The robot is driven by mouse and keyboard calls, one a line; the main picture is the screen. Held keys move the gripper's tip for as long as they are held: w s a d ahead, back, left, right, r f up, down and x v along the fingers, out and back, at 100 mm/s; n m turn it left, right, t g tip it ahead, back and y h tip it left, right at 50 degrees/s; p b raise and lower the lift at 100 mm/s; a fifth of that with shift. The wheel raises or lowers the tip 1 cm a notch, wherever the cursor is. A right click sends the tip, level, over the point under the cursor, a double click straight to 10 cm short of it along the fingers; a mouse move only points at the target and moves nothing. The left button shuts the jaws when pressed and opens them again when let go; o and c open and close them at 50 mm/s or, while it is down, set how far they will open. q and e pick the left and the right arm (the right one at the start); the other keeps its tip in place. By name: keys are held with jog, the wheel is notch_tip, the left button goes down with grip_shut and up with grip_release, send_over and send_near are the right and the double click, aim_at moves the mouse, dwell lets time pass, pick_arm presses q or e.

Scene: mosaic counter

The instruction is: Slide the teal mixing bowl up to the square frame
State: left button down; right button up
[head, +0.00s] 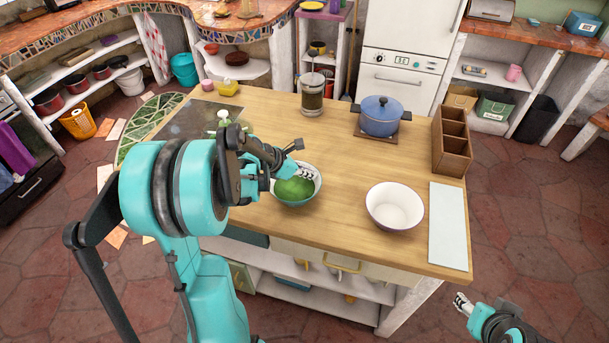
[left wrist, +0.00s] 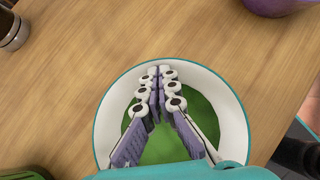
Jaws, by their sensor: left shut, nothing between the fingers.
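The teal mixing bowl (head: 290,203) stands upright on the wooden counter near its front edge. It has a teal outside, a pale rim and a green inside; it also shows in the left wrist view (left wrist: 239,125). My left gripper (head: 308,171) is shut and empty. Its fingers are over the bowl's opening, and in the left wrist view (left wrist: 158,74) they cover part of the green inside. Whether they touch the bowl I cannot tell. My right gripper (head: 463,303) is off the counter at the lower right. I cannot make out a clear square frame.
A white bowl (head: 395,206) and a pale board (head: 448,226) lie to the right. A blue pot (head: 381,117), a wooden compartment box (head: 452,142) and a glass jar (head: 312,94) stand farther back. A dark flat panel (head: 196,117) lies back left. The counter's middle is clear.

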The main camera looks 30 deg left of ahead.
pick_arm(q)
jog(key=w+d, duration=0.5)
jog(key=w, duration=0.4)
jog(key=w+d, duration=0.5)
jog(key=w, duration=0.3)
jog(key=w+d, duration=0.5)
jog(key=w, duration=0.4)
jog(key=shift+w+d, duration=0.2)
jog(key=shift+w, duration=0.1)
jog(key=shift+s+a+f, duration=0.1)
